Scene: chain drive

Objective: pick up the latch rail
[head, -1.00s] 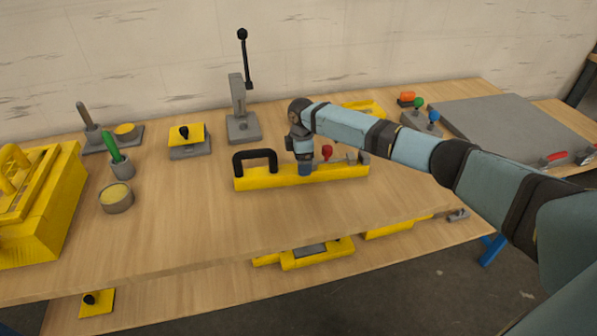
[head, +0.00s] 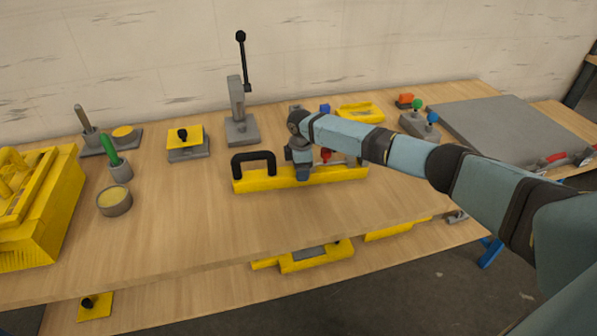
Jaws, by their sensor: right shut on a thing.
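The latch rail (head: 250,183) is a long yellow bar on the middle of the tabletop. It carries a black loop handle (head: 254,158) at its left end and a red knob (head: 325,155) right of its middle. My right gripper (head: 303,174) points down at the middle of the bar, between handle and knob, and is shut on it. The fingertips are too small to make out. The bar appears to rest on the table; any gap beneath it cannot be told. My wrist and forearm hide part of the area behind its right half. My left gripper is not in view.
A grey lever press (head: 240,128) and a small yellow plate on a grey base (head: 186,143) stand behind. A green-handled pot (head: 120,170), a round tin (head: 114,201) and a large yellow fixture (head: 40,215) are left. A grey slab (head: 510,125) lies right. The table's front is clear.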

